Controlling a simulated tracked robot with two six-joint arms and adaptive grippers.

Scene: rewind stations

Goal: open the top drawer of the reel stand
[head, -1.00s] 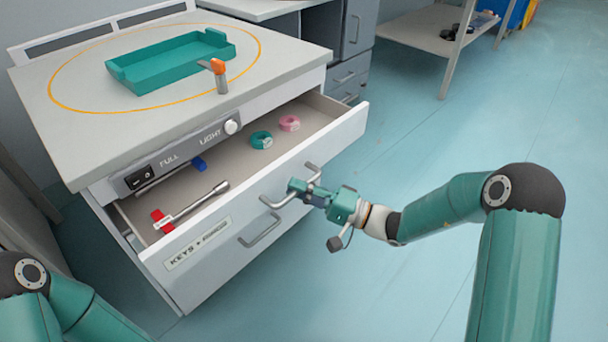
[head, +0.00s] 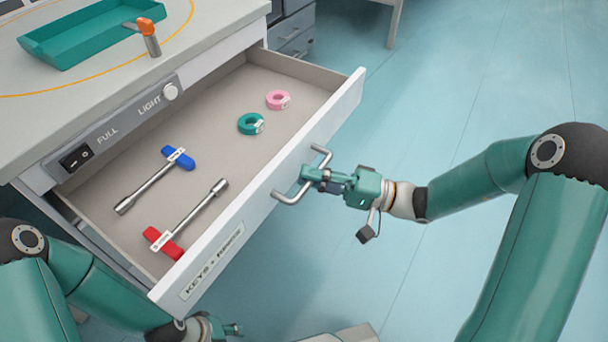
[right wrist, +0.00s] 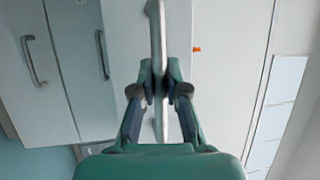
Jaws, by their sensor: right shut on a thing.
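The top drawer (head: 228,234) of the reel stand (head: 60,112) is pulled far out, with its inside in plain sight. Its front carries a label reading KEYS and a grey bar handle (head: 290,199). My right gripper (head: 308,176) is shut on this handle. In the right wrist view the handle (right wrist: 157,35) runs upright between the two fingertips (right wrist: 159,82). My left gripper (head: 232,329) is low in the head view, below the drawer front, partly cut off and too small to judge.
The floor at right is clear.

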